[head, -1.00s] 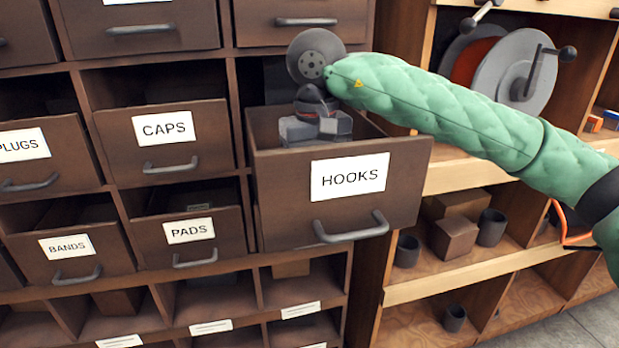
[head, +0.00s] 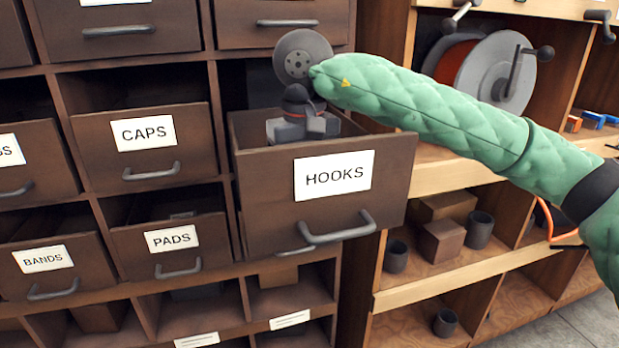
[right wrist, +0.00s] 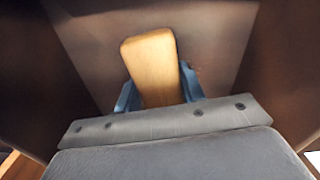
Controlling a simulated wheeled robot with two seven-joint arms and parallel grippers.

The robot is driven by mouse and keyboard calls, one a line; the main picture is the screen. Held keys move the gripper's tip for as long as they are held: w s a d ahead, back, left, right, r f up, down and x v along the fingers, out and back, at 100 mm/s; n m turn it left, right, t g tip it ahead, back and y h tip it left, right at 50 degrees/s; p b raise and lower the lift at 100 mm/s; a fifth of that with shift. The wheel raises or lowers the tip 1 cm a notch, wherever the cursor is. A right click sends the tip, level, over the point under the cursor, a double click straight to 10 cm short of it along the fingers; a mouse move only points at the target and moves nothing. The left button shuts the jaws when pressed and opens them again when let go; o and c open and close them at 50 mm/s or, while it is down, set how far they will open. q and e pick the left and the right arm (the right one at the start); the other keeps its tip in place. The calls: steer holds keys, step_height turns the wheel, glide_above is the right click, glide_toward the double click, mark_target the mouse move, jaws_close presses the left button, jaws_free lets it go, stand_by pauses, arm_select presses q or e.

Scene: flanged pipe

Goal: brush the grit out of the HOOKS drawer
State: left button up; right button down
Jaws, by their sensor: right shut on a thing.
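The HOOKS drawer (head: 262,190) is pulled out, with its white label and grey handle facing me. My right gripper (head: 302,128) is down inside it, behind the front panel, with the green-sleeved arm coming in from the right. In the right wrist view my right gripper (right wrist: 158,100) has its blue fingers shut on a wooden brush handle (right wrist: 150,58). The brush's bristles are hidden, and the brown drawer walls (right wrist: 85,40) surround it. My left gripper is not in view.
The CAPS drawer (head: 150,168) and PADS drawer (head: 130,245) stand partly open to the left. Open cubbies lie below. On the right, shelves hold a cable reel (head: 490,80), a brown box (head: 441,241) and dark cups (head: 480,228).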

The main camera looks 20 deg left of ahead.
steer(key=shift+s+a+b, duration=0.3)
steer(key=shift+s+a, duration=0.1)
steer(key=shift+a, duration=0.3)
steer(key=shift+s+a+f+b, duration=0.15)
steer(key=shift+s+a+b, duration=0.2)
steer(key=shift+a, duration=0.15)
steer(key=shift+s+a+f+b, duration=0.15)
steer(key=shift+s+a+b, duration=0.2)
steer(key=shift+a, duration=0.15)
steer(key=shift+w+d, duration=0.1)
steer(key=shift+w+d+b, duration=0.1)
steer(key=shift+w+b, duration=0.05)
steer(key=shift+b, duration=0.15)
steer(key=shift+w+d, duration=0.1)
steer(key=shift+w+d, duration=0.2)
steer(key=shift+d, duration=0.05)
steer(key=shift+w+d+r, duration=0.1)
steer(key=shift+d+r, duration=0.15)
steer(key=shift+d, duration=0.35)
